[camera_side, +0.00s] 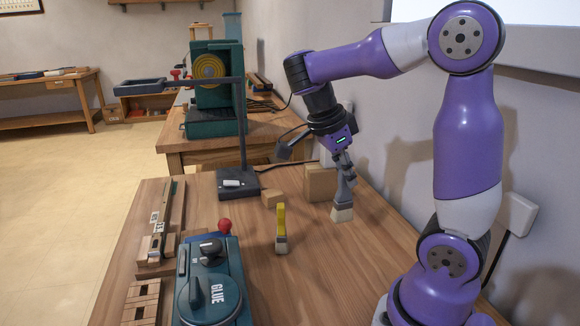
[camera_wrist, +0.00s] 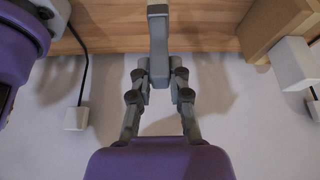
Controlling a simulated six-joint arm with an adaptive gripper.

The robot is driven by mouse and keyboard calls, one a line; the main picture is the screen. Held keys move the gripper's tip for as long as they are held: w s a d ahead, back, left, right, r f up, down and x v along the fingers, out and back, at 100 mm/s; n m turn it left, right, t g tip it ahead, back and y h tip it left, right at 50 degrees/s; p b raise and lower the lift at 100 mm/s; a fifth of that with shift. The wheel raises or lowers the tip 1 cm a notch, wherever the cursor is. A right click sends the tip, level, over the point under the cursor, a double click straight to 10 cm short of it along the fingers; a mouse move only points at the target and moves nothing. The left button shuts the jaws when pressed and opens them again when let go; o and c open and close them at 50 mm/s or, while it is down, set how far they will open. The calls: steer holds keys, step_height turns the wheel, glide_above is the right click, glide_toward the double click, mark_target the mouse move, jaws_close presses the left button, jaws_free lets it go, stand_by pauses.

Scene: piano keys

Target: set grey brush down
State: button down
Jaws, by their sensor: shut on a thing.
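The grey brush (camera_side: 344,190) hangs upright below my gripper (camera_side: 345,165) in the side view, its pale bristles pointing down over the right part of the workbench (camera_side: 310,280). My gripper is shut on the brush's handle. I cannot tell whether the bristles touch the bench top. In the wrist view the grey brush (camera_wrist: 158,45) lies between the fingertips of my gripper (camera_wrist: 159,78), and its far end runs out of the top of the picture.
A yellow-handled brush (camera_side: 281,225) stands to the left of the grey one. A wooden block (camera_side: 321,184) and a smaller block (camera_side: 272,199) stand behind.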

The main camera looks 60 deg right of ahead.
mark_target(341, 201)
steer(key=shift+m, duration=0.3)
step_height(341, 201, down, 8)
steer(key=shift+s+f, duration=0.1)
steer(key=shift+s, duration=0.05)
steer(key=c, duration=0.8)
jaws_free()
steer(key=shift+c, duration=0.2)
